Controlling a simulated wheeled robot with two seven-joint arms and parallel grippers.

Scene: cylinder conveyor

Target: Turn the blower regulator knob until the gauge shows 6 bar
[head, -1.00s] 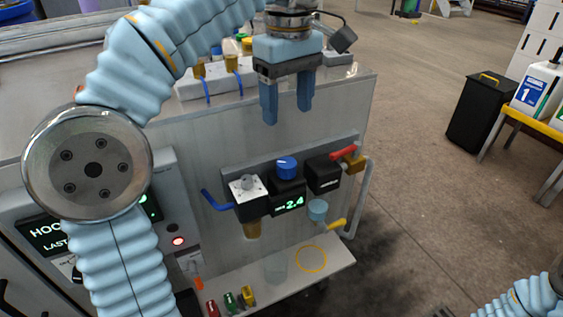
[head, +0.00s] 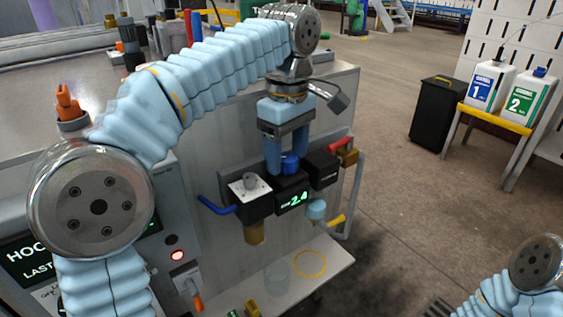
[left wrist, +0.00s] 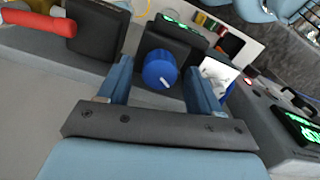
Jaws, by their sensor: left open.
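The blue regulator knob (head: 290,162) sits on top of a black regulator body whose green gauge display (head: 294,199) reads 2.4. My left gripper (head: 287,168) points down at it, with its two blue fingers apart, one on either side of the knob. In the left wrist view the knob (left wrist: 160,69) with its white mark lies between the open fingers, with a gap on both sides. My right gripper is out of view; only part of my right arm shows at the lower right of the head view.
A shelf (head: 325,262) juts out below. A bin and white canisters stand farther right.

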